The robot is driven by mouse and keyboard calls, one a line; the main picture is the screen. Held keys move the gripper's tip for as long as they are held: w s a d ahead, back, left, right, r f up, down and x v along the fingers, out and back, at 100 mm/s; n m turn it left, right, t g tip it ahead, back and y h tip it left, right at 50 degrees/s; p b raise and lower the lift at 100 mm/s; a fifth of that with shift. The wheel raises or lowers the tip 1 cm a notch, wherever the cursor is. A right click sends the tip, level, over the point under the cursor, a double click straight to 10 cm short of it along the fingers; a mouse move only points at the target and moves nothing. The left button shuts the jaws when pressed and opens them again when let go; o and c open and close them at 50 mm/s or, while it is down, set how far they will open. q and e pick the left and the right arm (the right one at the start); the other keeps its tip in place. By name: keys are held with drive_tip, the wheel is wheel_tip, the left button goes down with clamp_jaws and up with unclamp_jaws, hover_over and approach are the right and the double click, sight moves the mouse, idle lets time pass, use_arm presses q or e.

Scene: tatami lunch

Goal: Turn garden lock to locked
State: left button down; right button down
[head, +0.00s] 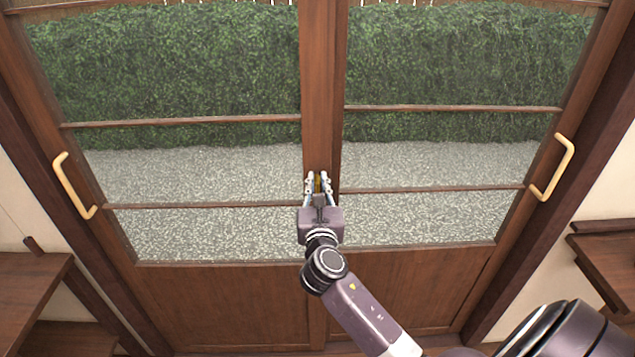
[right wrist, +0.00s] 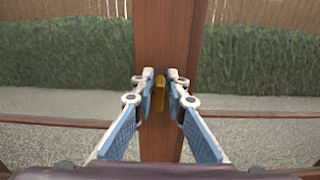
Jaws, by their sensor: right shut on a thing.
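The garden lock (right wrist: 158,86) is a small brass-yellow piece on the brown middle post of the glazed garden doors. In the head view the lock (head: 317,184) shows only as a thin yellow strip between my fingers. My right gripper (head: 318,180) reaches up to the post and is shut on the lock. In the right wrist view the blue-padded fingers of my right gripper (right wrist: 160,90) stand on both sides of the lock, which looks upright. Whether it is locked cannot be told. My left gripper is not in view.
The middle post (head: 322,80) separates two glass panels. A brass handle (head: 74,186) is on the left door and another handle (head: 552,167) on the right door. Wooden shelves stand at the left (head: 30,290) and right (head: 608,255). A hedge and gravel lie beyond the glass.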

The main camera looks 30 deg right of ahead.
drive_tip(key=shift+m, duration=0.4)
drive_tip(key=m, duration=0.3)
drive_tip(key=shift+s+d+f, duration=0.1)
drive_tip(key=shift+d+f, duration=0.05)
drive_tip(key=m+b, duration=0.1)
drive_tip(key=m, duration=0.3)
drive_tip(key=m+b, duration=0.1)
drive_tip(key=m, duration=0.4)
drive_tip(key=m+b, duration=0.1)
drive_tip(key=m, duration=0.4)
drive_tip(key=shift+s+d+f+b, duration=0.15)
drive_tip(key=shift+d+f+b, duration=0.05)
drive_tip(key=shift+f+b, duration=0.2)
drive_tip(key=c, duration=1.9)
unclamp_jaws()
drive_tip(key=shift+c, duration=0.2)
